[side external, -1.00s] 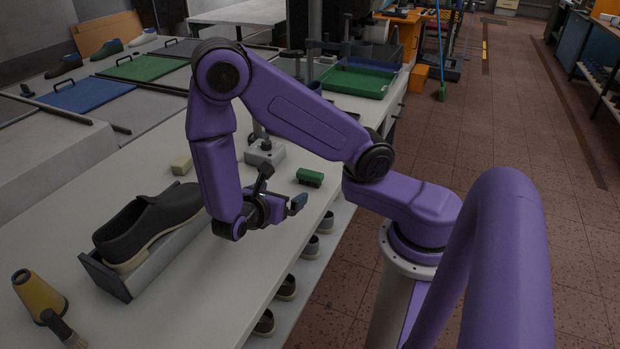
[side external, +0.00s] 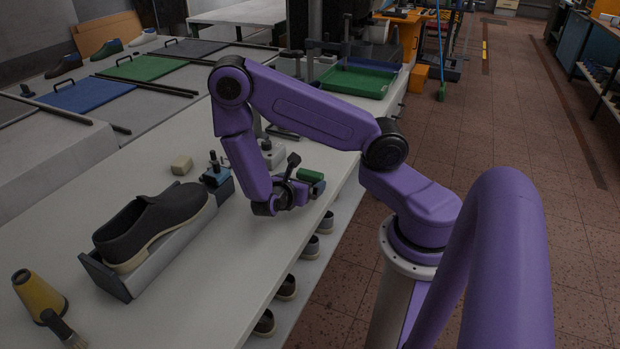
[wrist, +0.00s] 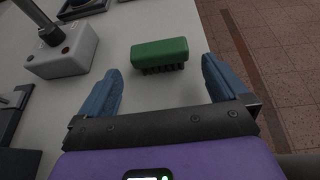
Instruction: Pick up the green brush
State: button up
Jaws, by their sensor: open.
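The green brush (wrist: 160,50) lies on the white table in the wrist view, its dark bristles facing down and toward my gripper. My gripper (wrist: 160,80) is open and empty, with a blue finger on each side. The brush is ahead of the fingertips, roughly centred between them and not touched. In the side view the brush (side external: 310,175) shows just behind my gripper (side external: 318,190), which partly hides its lower part.
A white box with a lever (wrist: 65,52) stands left of the brush. A dark shoe on a stand (side external: 150,225), a beige block (side external: 181,165) and a yellow cone (side external: 38,292) are on the table (side external: 190,290). The table's edge is close to the brush's right.

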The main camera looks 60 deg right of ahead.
aim_at(308, 180)
jog(key=x, duration=0.4)
jog(key=shift+f, duration=0.15)
jog(key=c, duration=0.9)
